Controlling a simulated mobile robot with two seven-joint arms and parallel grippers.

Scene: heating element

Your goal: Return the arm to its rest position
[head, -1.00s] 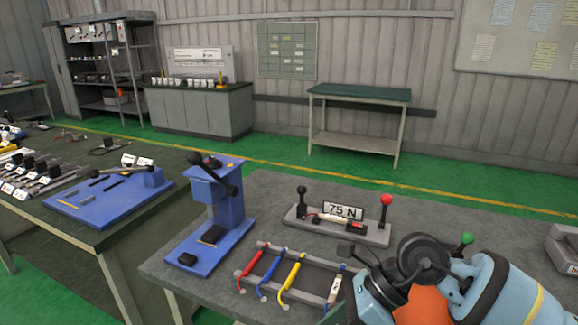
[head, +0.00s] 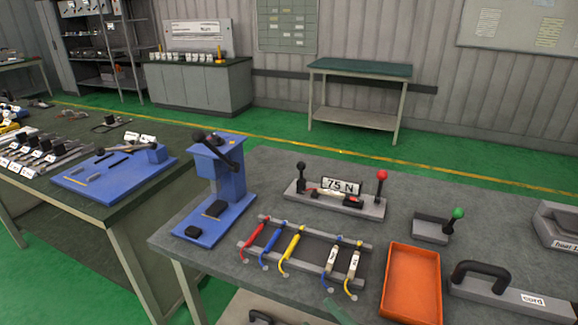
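Neither of my grippers shows clearly in the head view, and the arm is out of the picture. A thin green sliver (head: 342,312) at the bottom edge, by the table's front, is too cut off to identify. The grey worktable (head: 275,183) is now seen without an arm over it. The orange tray (head: 411,285) on it is in full view and looks empty.
A rack (head: 317,234) holds several coloured leads. Behind it stands a fixture marked 75 N (head: 340,187). A blue press (head: 218,185) is at left, a green-knobbed block (head: 433,227) and a cord fixture (head: 508,295) at right. Another table (head: 112,208) stands at left.

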